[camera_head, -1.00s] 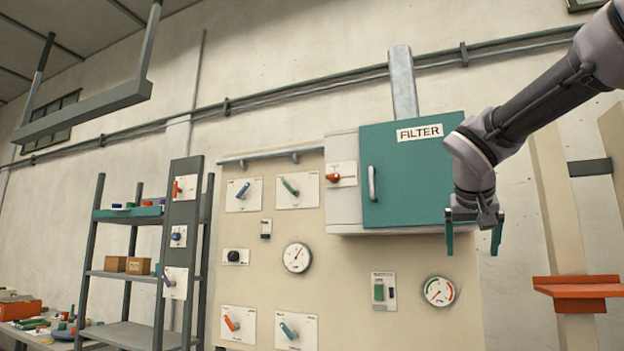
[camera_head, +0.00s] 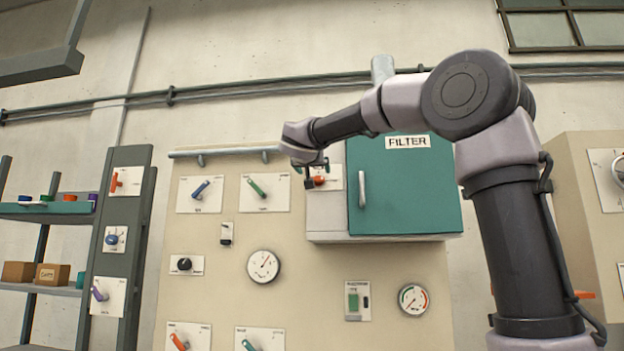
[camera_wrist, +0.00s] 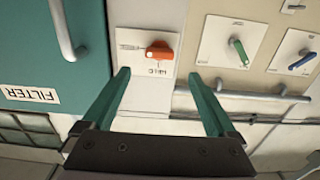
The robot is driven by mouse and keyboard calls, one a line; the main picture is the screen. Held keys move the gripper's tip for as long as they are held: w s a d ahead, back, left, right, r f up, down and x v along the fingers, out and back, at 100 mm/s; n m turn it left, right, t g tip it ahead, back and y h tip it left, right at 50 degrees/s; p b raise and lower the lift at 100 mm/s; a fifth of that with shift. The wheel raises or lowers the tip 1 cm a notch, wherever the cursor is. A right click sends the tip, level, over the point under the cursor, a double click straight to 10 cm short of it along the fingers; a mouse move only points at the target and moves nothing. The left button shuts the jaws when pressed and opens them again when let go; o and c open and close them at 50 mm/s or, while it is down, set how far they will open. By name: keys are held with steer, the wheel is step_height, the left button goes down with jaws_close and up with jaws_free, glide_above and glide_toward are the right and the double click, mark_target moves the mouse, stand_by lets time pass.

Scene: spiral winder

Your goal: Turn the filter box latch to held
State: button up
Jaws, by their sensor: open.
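The filter box (camera_head: 404,188) is a grey cabinet with a teal door, a FILTER label and a pale handle. Its latch is an orange knob (camera_head: 320,181) on a white plate (camera_head: 334,182) left of the door. In the wrist view the orange latch (camera_wrist: 160,51) points sideways on its plate, with HELD lettering on the plate's gripper side. My gripper (camera_wrist: 160,82) is open, its teal fingers apart and empty, with the latch just beyond and between the tips. In the head view my gripper (camera_head: 309,178) is at the latch and partly covers its plate.
A blue lever (camera_head: 201,188) and a green lever (camera_head: 257,187) are on plates to the left. A horizontal pipe (camera_head: 225,152) runs above them. The door handle (camera_head: 362,189) stands out right of the latch. Gauges and switches sit below.

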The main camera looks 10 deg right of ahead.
mark_target(317, 177)
steer(key=x, duration=0.8)
steer(key=shift+w+d+f, duration=0.1)
steer(key=shift+w, duration=0.15)
steer(key=c, duration=1.4)
